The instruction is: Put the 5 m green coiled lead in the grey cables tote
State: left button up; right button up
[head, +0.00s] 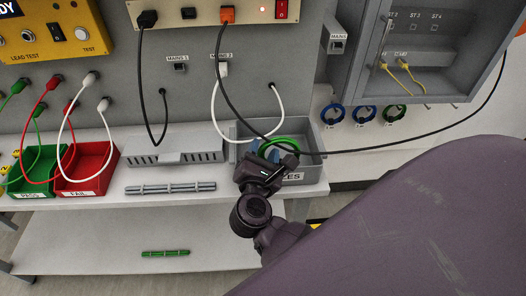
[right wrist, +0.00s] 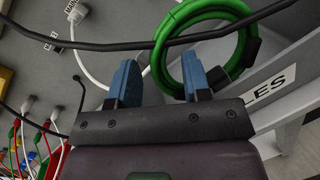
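A green coiled lead (head: 289,143) is at the grey cables tote (head: 304,179), partly hidden behind my right gripper (head: 272,154). In the right wrist view the coil (right wrist: 244,47) is a bright green ring with a black fitting, just beyond the blue fingers. My right gripper (right wrist: 161,84) has its fingers spread wide. The coil's left side shows between them and the right finger overlaps the ring; I cannot tell whether they touch. The coil's length marking cannot be read. My left gripper is not in view.
A black cable (head: 372,150) sags across the tote area and crosses close in front of the fingers. A white lead (head: 215,113) hangs behind. A grey slotted tray (head: 172,151) and red FAIL bin (head: 89,166) stand left.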

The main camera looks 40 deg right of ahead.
jog(key=shift+r, duration=0.2)
jog(key=b+v, duration=0.2)
jog(key=v, duration=1)
notch_tip(320, 180, down, 8)
jog(key=w+m+t+y, duration=0.1)
jog(key=m+t+y, duration=0.4)
jog(key=m, duration=1.3)
jog(key=w+m+t+y, duration=0.1)
jog(key=w+m+y, duration=0.1)
jog(key=m+y, duration=1.1)
jog(key=s+d+f+n+g+h, duration=0.2)
jog(key=d+f+n+g, duration=0.1)
jog(key=f, duration=0.4)
jog(key=s+d+f+n+g+h, duration=0.3)
jog(key=d+f+n+g, duration=0.1)
jog(key=f+n, duration=0.3)
jog(key=shift+s+d+n+h, duration=0.3)
jog(key=shift+s+d+n, duration=0.1)
jog(key=shift+d, duration=0.5)
